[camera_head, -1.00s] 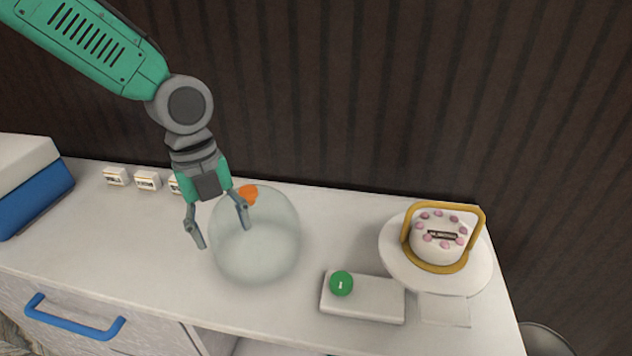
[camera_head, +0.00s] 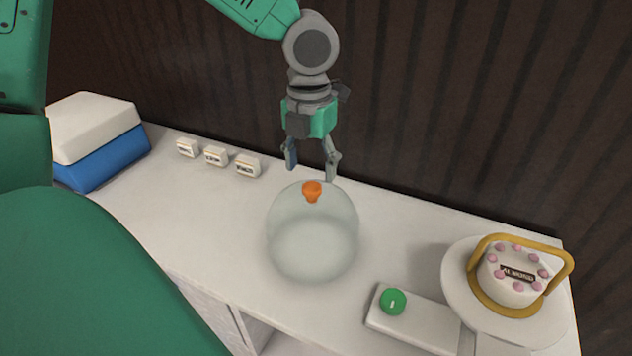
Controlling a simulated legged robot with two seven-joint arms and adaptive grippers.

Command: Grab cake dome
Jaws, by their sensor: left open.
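The cake dome (camera_head: 312,240) is a clear, rounded cover with an orange knob (camera_head: 312,190) on top. It stands on the white counter in the middle of the view. My left gripper (camera_head: 312,170) points down just above the knob, with its two fingers spread apart and nothing between them. The fingertips look apart from the knob. My right gripper is out of view.
A cake (camera_head: 517,275) with pink dots and a gold handled ring (camera_head: 568,262) sits on a white round stand (camera_head: 460,290) at right. A green round thing (camera_head: 393,301) lies on a white block (camera_head: 420,325). Small labelled blocks (camera_head: 216,156) and a blue-and-white box (camera_head: 105,160) are at left.

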